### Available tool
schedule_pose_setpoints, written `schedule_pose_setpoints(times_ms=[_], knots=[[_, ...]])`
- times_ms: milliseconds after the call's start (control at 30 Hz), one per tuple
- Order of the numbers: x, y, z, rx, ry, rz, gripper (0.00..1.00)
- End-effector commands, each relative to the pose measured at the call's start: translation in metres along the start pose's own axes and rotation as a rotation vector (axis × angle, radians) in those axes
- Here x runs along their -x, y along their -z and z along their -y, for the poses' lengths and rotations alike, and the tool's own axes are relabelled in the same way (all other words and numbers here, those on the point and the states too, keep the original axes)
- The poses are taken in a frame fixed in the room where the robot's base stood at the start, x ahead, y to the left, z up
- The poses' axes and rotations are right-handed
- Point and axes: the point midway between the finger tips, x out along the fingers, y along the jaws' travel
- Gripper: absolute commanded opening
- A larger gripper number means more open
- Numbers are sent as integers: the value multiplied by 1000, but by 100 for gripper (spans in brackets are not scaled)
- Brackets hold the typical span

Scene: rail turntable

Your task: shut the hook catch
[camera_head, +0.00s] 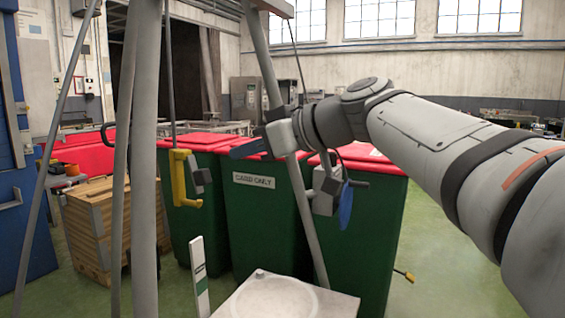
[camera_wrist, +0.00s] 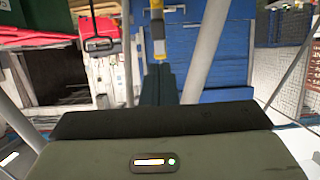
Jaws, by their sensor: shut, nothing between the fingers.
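A yellow hook (camera_head: 180,180) hangs from a thin rod left of centre in the head view, its mouth facing right. A grey catch piece (camera_head: 199,176) sits tilted at the mouth; whether it bridges the opening is unclear. In the wrist view the dark fingers (camera_wrist: 162,72) are together and empty. The yellow hook (camera_wrist: 158,46) shows just beyond their tips, its lower part hidden behind them; contact cannot be told.
Grey frame legs (camera_head: 146,160) stand around the hook. Green bins with red lids (camera_head: 262,215) stand behind. A wooden crate (camera_head: 92,225) and a blue cabinet (camera_head: 20,150) are at left. A pale plate (camera_head: 335,303) lies below, in front.

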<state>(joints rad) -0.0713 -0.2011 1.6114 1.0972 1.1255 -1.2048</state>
Motion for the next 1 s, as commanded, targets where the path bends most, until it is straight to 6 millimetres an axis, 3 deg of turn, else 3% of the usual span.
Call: schedule_pose_setpoints(times_ms=[200, 433, 633, 1000], knots=[[44, -16, -1, -4, -8, 0, 0], [73, -28, -1, -4, -5, 0, 0], [84, -32, 0, -2, -1, 0, 0], [84, -32, 1, -3, 1, 1, 0]])
